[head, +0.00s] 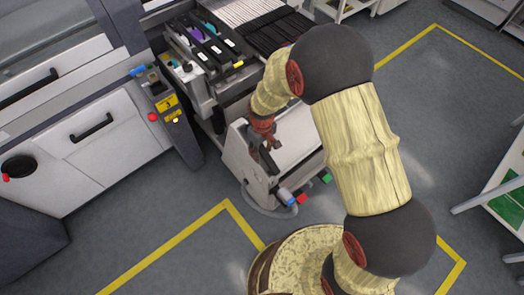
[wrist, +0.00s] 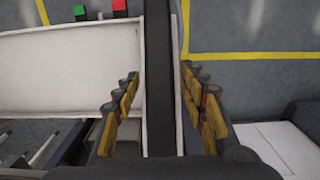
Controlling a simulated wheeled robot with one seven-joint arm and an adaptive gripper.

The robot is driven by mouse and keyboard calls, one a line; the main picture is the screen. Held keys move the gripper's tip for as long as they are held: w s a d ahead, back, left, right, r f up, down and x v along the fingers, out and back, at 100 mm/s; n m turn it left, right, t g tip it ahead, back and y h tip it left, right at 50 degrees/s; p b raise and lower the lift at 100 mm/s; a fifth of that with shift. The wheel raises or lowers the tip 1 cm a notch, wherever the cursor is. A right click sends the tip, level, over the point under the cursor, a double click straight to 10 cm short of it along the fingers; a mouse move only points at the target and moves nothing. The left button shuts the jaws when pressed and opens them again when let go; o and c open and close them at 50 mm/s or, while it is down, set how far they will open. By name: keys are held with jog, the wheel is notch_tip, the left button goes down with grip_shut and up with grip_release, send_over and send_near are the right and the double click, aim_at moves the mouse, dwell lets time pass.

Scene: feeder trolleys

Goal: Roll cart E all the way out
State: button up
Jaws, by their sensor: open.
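A pale trolley (head: 243,160) stands at the machine's front, below the feeder bank. I take it for cart E, but no letter can be read on it. Its white panel shows in the wrist view (wrist: 60,70). A dark bar (wrist: 158,50), apparently its handle, runs lengthwise through the wrist view. My gripper (head: 264,146) is at the trolley's near upper edge. In the wrist view my gripper (wrist: 160,78) is open, one finger on each side of the dark bar, with gaps visible. My arm hides part of the trolley's right side.
Several feeders (head: 208,45) sit in the bank above. A control post with a yellow label (head: 167,103) and a white cabinet (head: 108,135) stand to the left. Red (head: 302,198) and green (head: 326,179) blocks are at the trolley's lower edge. Yellow-lined floor (head: 190,235) lies clear in front.

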jog(key=shift+c, duration=0.5)
grip_shut()
dwell(0.7)
